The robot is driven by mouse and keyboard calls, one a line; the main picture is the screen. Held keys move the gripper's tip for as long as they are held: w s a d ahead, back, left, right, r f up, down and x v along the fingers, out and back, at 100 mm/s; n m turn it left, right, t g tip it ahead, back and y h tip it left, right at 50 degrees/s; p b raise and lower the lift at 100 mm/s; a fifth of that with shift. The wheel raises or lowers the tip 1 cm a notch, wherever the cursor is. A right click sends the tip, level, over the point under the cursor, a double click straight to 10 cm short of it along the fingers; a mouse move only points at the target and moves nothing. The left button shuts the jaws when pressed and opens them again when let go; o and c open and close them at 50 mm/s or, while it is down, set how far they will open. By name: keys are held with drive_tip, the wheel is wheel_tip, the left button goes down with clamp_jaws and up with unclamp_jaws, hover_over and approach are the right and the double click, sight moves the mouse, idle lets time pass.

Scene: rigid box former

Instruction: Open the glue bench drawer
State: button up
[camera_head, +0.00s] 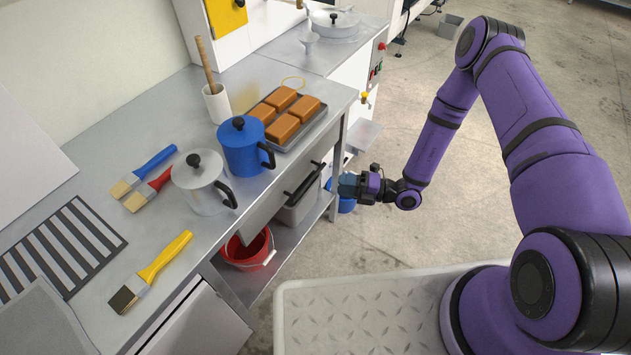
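The glue bench drawer (262,213) is a grey front panel under the worktop edge. It looks closed. Its dark bar handle (303,184) runs along the front. My gripper (341,187) is to the right of the handle, over the floor side of the bench, with its fingers pointing left towards the bench front. A small gap shows between the fingertips and the handle. The fingers are seen small and from the side, so their opening is unclear. Nothing is visibly held.
The bench top (215,225) carries a blue pot (240,150), a silver pot (200,188), a tray of brown blocks (285,118) and brushes. A red bucket (248,252) and a grey bin (298,208) sit on the lower shelf. The floor to the right is clear.

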sight(309, 180)
drive_tip(key=x, duration=1)
drive_tip(key=shift+w+a+f, duration=0.1)
drive_tip(key=shift+a+f, duration=0.15)
drive_tip(key=shift+a, duration=0.05)
drive_tip(key=shift+c, duration=0.3)
clamp_jaws()
